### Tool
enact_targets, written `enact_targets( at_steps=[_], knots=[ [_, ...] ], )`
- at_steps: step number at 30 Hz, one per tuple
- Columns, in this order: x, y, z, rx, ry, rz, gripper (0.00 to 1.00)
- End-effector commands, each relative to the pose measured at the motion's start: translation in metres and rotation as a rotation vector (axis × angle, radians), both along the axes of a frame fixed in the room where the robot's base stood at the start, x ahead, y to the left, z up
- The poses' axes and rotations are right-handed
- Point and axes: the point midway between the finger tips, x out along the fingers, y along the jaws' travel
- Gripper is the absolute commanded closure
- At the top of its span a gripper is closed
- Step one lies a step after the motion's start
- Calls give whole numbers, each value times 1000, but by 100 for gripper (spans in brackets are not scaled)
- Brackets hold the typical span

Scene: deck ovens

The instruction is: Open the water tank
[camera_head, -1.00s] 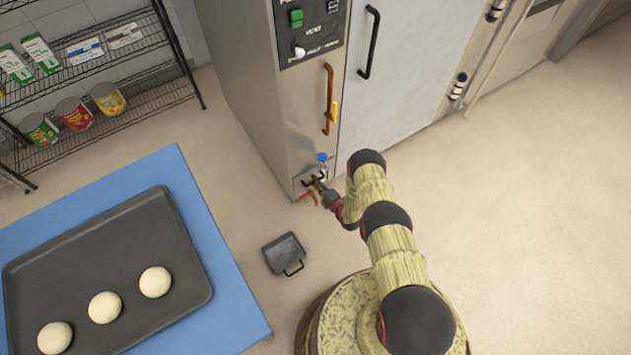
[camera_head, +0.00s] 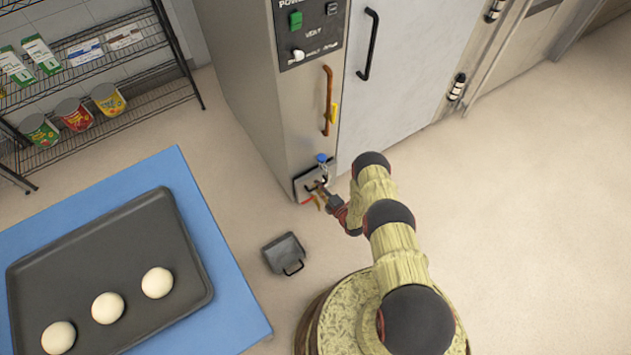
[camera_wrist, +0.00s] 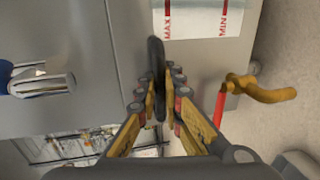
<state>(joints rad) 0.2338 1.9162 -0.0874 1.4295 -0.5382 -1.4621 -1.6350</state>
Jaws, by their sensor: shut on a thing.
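The water tank is a small grey drawer front (camera_head: 305,180) low on the oven's narrow panel. It stands slightly out from the panel, with a dark gap along its left side. In the wrist view its grey front (camera_wrist: 110,60) carries a white label marked MAX and MIN in red. My gripper (camera_head: 322,188) is at the drawer front. In the wrist view the gripper (camera_wrist: 160,97) is shut on the tank's upright black handle (camera_wrist: 157,55), which lies between the fingers. How far the tank is out is hard to tell.
A blue-topped tap (camera_head: 321,158) is just above the tank. A brass pipe with a red part (camera_wrist: 255,90) is close to the fingers' right. A small grey pan (camera_head: 284,252) lies on the floor, left of my arm. A blue table (camera_head: 235,310) holds a dough tray (camera_head: 188,300).

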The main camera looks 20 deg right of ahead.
Motion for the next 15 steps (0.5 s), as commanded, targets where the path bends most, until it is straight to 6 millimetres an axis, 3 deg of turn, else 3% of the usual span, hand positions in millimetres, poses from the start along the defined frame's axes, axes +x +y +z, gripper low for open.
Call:
enact_targets(
  at_steps=[9,15],
  knots=[
    [-91,-31,2,3,7,-7,100],
    [-137,-46,1,1,4,-8,100]
  ],
)
